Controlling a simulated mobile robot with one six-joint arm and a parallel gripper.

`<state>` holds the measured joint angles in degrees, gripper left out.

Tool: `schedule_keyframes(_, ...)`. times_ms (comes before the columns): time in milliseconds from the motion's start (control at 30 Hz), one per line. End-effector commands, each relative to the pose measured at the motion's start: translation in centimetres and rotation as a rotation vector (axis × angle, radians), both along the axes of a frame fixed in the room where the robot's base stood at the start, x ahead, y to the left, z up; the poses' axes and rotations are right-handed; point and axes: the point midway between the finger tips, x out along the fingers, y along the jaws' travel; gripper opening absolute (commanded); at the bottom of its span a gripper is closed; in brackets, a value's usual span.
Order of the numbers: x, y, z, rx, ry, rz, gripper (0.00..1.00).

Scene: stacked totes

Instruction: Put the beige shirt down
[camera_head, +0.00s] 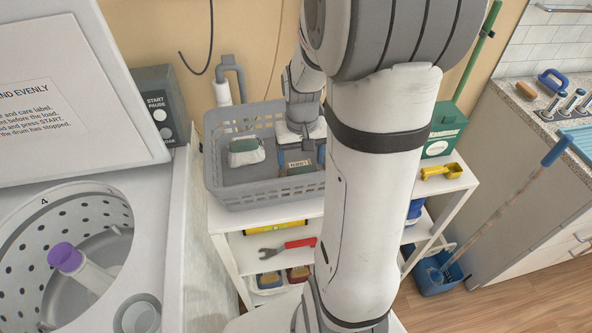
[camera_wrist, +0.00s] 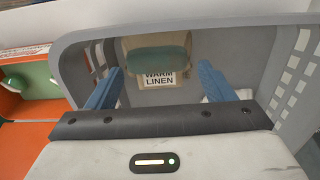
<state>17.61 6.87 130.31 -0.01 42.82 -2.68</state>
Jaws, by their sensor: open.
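The grey laundry basket (camera_head: 235,193) stands on top of a white shelf unit, and its wall also shows in the wrist view (camera_wrist: 85,45). A small beige item with a greenish top (camera_head: 302,169), which I take to be the beige shirt, lies in the basket's right part; it also shows in the wrist view (camera_wrist: 157,53). My gripper (camera_head: 301,156) is down in the basket above it. Its two blue fingers, seen in the wrist view (camera_wrist: 160,72), are apart with nothing clearly held between them. A "WARM LINEN" label (camera_wrist: 160,80) shows beside the item.
A white item with a green top (camera_head: 246,152) lies in the basket's left part. The open washer drum (camera_head: 70,240) is at left. A yellow tool (camera_head: 441,171) and green box (camera_head: 444,130) stand right of the basket. My arm hides part of the shelf.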

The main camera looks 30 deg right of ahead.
Motion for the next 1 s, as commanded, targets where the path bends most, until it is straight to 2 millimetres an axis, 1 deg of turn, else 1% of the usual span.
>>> schedule_keyframes(200, 0.0, -0.5, -2.8, 0.001, 0.005, -0.002, 0.75)
schedule_keyframes(333, 0.0, -0.5, -4.5, 0.001, 0.004, -0.001, 0.75)
schedule_keyframes(467, 0.1, -0.5, -5.1, 0.001, 0.002, -0.001, 0.75)
schedule_keyframes(667, 0.1, -0.6, -5.1, 0.000, 0.000, -0.001, 0.75)
schedule_keyframes(1000, 0.1, -0.6, -5.0, 0.000, 0.000, -0.002, 0.47)
